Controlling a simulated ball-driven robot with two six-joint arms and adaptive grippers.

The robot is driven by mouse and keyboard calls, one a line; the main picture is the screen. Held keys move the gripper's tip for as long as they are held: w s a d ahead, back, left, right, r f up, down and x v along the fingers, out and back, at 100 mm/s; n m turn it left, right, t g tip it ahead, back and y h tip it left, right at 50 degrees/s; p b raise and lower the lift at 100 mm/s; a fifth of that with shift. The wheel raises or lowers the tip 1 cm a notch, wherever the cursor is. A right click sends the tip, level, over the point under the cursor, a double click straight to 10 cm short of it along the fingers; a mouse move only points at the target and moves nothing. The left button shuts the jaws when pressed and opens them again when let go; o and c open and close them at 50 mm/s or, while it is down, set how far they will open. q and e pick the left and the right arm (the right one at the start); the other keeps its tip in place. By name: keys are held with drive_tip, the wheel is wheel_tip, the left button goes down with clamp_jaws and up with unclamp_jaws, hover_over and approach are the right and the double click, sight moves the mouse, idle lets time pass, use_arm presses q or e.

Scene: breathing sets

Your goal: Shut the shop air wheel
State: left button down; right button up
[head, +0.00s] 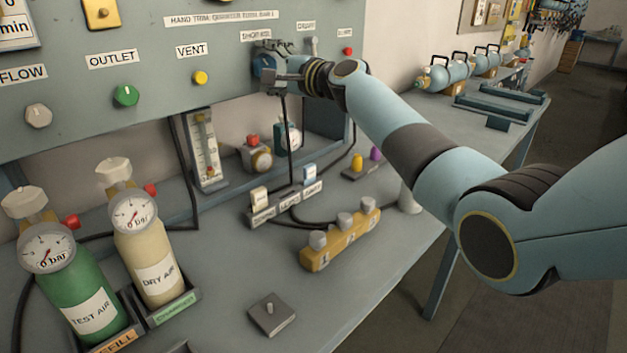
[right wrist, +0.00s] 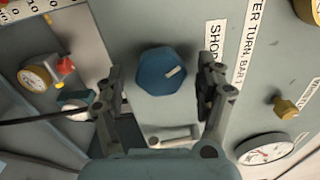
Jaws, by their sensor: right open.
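The shop air wheel is a blue faceted knob (right wrist: 162,72) with a pale mark, on the grey panel beside a label partly reading "SHOP". In the head view its blue edge (head: 263,66) shows beneath the partly covered label. My right gripper (right wrist: 159,80) is open, with one finger on each side of the wheel; I cannot tell whether they touch it. In the head view the right gripper (head: 272,66) is at the panel and hides part of the wheel. My left gripper is not in view.
The panel also carries a yellow vent knob (head: 200,78), a green outlet knob (head: 125,95) and a grey flow knob (head: 38,116). Below, the bench holds a green cylinder (head: 75,290), a cream cylinder (head: 150,255) and a yellow block (head: 340,240).

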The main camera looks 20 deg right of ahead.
drive_tip(key=n+b, duration=0.5)
drive_tip(key=n, duration=1.1)
drive_tip(key=shift+a+r, duration=0.1)
drive_tip(key=shift+a, duration=0.05)
drive_tip(key=n, duration=0.5)
drive_tip(key=shift+s+r+b, duration=0.1)
drive_tip(key=shift+b, duration=0.2)
drive_tip(key=s+d+n, duration=0.1)
drive_tip(key=s+d, duration=0.2)
drive_tip(key=s, duration=0.7)
drive_tip(key=s+a+f+g+h, duration=0.1)
drive_tip(key=s+f+g, duration=0.3)
drive_tip(key=s+f, duration=0.5)
wheel_tip(320, 180, down, 4)
drive_tip(key=shift+a+f+m, duration=0.2)
drive_tip(key=shift+a+m, duration=0.1)
drive_tip(key=shift+a, duration=0.2)
